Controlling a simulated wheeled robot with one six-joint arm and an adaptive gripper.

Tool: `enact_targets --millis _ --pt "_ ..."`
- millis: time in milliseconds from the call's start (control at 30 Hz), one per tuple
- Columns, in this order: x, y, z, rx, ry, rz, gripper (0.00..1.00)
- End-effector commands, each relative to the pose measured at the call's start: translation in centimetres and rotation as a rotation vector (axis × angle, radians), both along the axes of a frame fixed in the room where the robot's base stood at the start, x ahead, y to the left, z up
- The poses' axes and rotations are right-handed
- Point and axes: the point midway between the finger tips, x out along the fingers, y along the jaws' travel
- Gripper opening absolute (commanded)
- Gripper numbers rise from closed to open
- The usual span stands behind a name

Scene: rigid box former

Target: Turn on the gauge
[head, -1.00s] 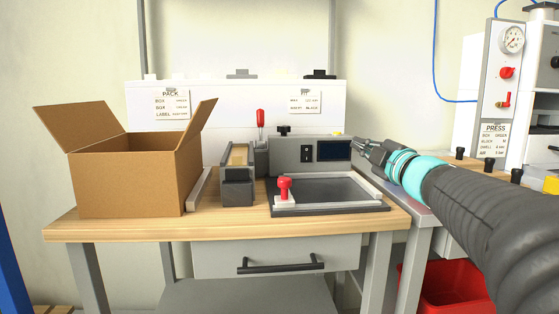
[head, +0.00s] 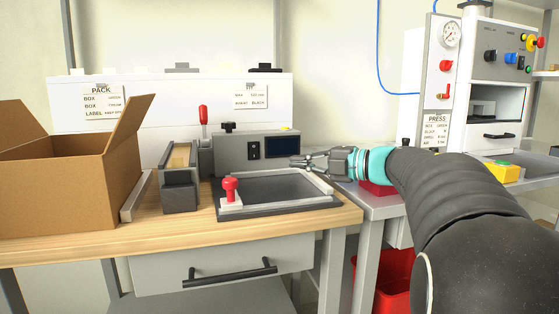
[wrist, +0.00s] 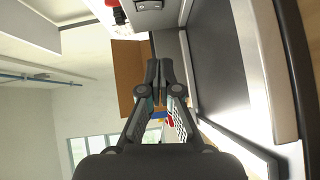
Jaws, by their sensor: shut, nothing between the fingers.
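A grey unit (head: 228,155) stands at the back of the wooden bench, with a dark display (head: 283,146) and a small black rocker switch (head: 253,150) on its front. The display looks blank. My gripper (head: 294,161) reaches in from the right, its fingers shut and empty, just below and in front of the display, right of the switch. Whether it touches the unit cannot be told. In the wrist view the closed fingertips (wrist: 159,70) point up the picture, with a dark fitting above them. A round dial gauge (head: 450,33) sits on the press panel at the right.
A framed tray (head: 262,205) with a red knob (head: 230,188) lies in front of the unit. An open cardboard box (head: 70,185) and a narrow grey holder (head: 180,195) stand left. A red-handled lever (head: 203,115) rises behind. The press (head: 500,60) stands right.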

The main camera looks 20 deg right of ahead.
Motion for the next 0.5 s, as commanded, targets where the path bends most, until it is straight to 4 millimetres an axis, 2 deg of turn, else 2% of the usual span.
enact_targets --millis 500 --pt "6.3 6.5 -0.7 0.001 0.0 0.005 0.0"
